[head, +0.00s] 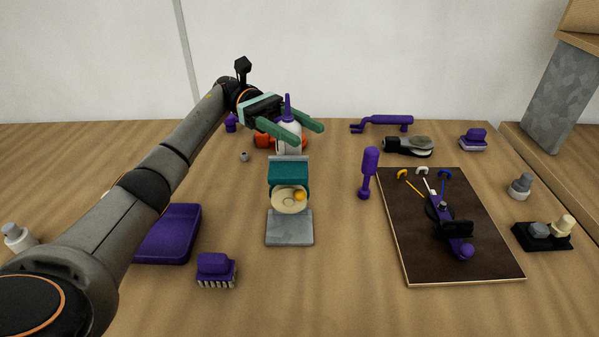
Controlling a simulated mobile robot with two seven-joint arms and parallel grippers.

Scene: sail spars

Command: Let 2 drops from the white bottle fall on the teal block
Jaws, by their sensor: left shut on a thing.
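The white bottle (289,142) has a purple pointed nozzle that points up. My left gripper (293,130) is shut on the bottle, with its green fingers on either side of it. The bottle is upright and stands or hangs behind the teal block; I cannot tell whether its base touches the table. The teal block (289,172) sits near the middle of the table behind a grey base (289,228). My right gripper is out of view.
An orange thing (266,140) is close behind the bottle. A purple mallet-like tool (369,172) stands right of the block. A dark board (412,255) with spars lies farther right. A purple tray (181,222) and brush (215,268) lie at the left front.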

